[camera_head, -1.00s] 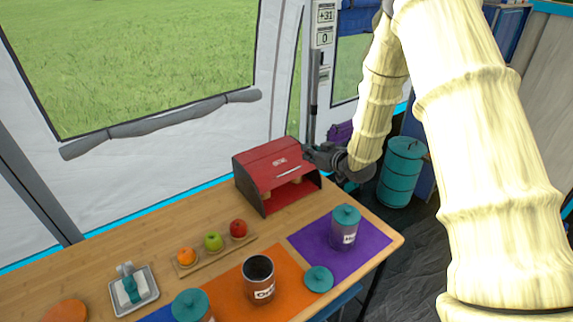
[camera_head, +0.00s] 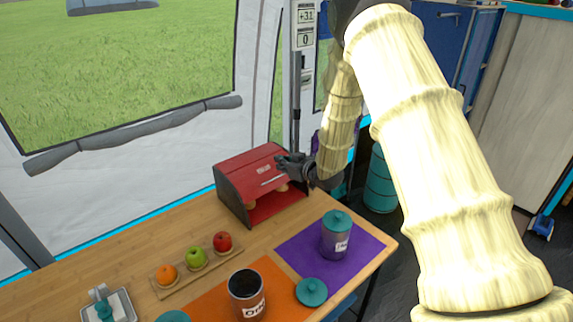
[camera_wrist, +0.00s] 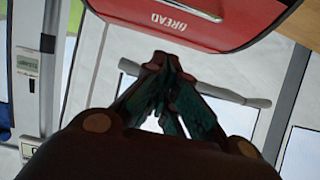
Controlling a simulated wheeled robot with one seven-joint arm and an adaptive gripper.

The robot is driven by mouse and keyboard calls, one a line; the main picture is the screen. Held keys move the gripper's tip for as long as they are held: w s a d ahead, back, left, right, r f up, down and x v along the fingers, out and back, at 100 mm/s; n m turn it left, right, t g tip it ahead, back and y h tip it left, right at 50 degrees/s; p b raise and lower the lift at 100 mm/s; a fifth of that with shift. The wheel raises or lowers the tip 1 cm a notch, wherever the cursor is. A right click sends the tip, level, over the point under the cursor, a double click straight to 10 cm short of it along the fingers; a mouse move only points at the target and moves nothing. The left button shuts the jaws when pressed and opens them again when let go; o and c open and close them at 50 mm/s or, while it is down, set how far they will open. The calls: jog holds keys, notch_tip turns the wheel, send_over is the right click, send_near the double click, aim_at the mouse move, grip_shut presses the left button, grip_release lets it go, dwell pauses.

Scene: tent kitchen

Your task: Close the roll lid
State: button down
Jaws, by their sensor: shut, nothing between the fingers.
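The red bread box (camera_head: 245,168) with dark sides stands at the back of the wooden table. Its roll lid is raised, and its front is open, showing a red floor and light items inside. A pale handle bar (camera_head: 272,181) runs along the lid's lower edge. In the wrist view the red lid (camera_wrist: 225,18) with "BREAD" lettering and its handle (camera_wrist: 190,10) is at the top. My gripper (camera_head: 280,162) is at the lid's right front, near the handle's right end; I cannot tell if it touches. In the wrist view my gripper (camera_wrist: 158,62) has its fingertips together, empty, just off the lid.
On the table are a fruit board (camera_head: 196,272), a canister with a teal lid (camera_head: 336,234), an open canister (camera_head: 248,290), a loose teal lid (camera_head: 311,291) and a tray (camera_head: 122,303). A teal barrel (camera_head: 380,180) stands beyond the table's right end.

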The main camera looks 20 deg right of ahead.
jog(key=p+x, duration=0.1)
jog(key=x, duration=0.5)
jog(key=shift+s+d+f+p, duration=0.3)
jog(key=shift+s+f+p, duration=0.35)
jog(key=shift+s+f, duration=0.15)
jog(key=shift+s+d+f, duration=0.2)
jog(key=shift+s+f, duration=0.25)
jog(key=shift+f, duration=0.35)
jog(key=s+f+b, duration=0.1)
jog(key=s+f, duration=0.1)
jog(key=s+d+f+b, duration=0.1)
jog(key=s+f, duration=0.1)
jog(key=shift+d, duration=0.2)
jog(key=shift+r, duration=0.15)
